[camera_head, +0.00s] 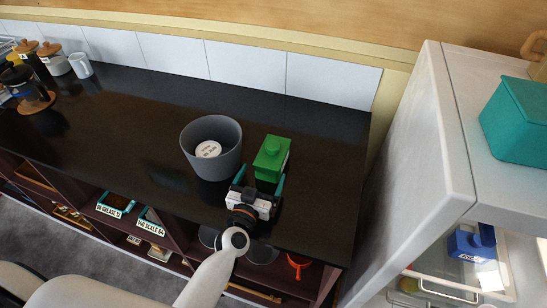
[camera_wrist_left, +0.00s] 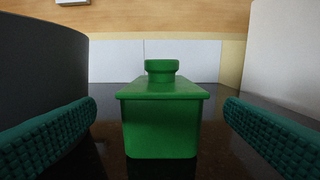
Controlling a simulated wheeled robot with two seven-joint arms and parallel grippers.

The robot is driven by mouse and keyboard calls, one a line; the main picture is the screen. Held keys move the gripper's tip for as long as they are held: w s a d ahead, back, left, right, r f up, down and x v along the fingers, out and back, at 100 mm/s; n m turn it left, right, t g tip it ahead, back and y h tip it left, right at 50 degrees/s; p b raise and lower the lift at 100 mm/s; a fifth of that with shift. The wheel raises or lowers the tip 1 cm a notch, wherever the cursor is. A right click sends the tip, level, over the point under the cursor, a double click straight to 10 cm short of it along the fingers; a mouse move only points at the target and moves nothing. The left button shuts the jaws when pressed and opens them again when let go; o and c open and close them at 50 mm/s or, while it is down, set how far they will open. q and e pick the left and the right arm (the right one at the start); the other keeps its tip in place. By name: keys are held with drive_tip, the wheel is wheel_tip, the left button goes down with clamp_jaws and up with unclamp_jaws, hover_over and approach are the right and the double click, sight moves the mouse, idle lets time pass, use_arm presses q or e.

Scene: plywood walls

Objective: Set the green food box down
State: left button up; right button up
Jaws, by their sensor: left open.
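The green food box (camera_head: 272,155) stands upright on the dark countertop (camera_head: 325,180), just right of a grey bin. It has a lid with a round knob. My left gripper (camera_head: 257,184) is at the near side of the box with its fingers apart. In the left wrist view the green food box (camera_wrist_left: 161,120) sits centred between the two teal finger pads, with a gap on each side. The pads touch nothing that I can see. My right gripper is in neither view.
The grey bin (camera_head: 212,150) with a white round label inside stands close on the left. A white fridge (camera_head: 420,150) rises on the right, with a teal box (camera_head: 518,120) on top. Jars and a mug (camera_head: 80,65) are at the far left. The counter's middle left is clear.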

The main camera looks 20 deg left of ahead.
sight(265, 170)
use_arm(q)
drive_tip(key=shift+w+d+f, duration=0.1)
drive_tip(key=shift+w, duration=1.1)
drive_tip(key=shift+w+f, duration=0.1)
drive_tip(key=shift+w, duration=0.25)
drive_tip(key=w, duration=0.5)
drive_tip(key=shift+d+f, duration=0.15)
drive_tip(key=shift+f, duration=0.2)
drive_tip(key=shift+s, duration=0.1)
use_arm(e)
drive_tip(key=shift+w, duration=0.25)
use_arm(q)
drive_tip(key=shift+c, duration=0.4)
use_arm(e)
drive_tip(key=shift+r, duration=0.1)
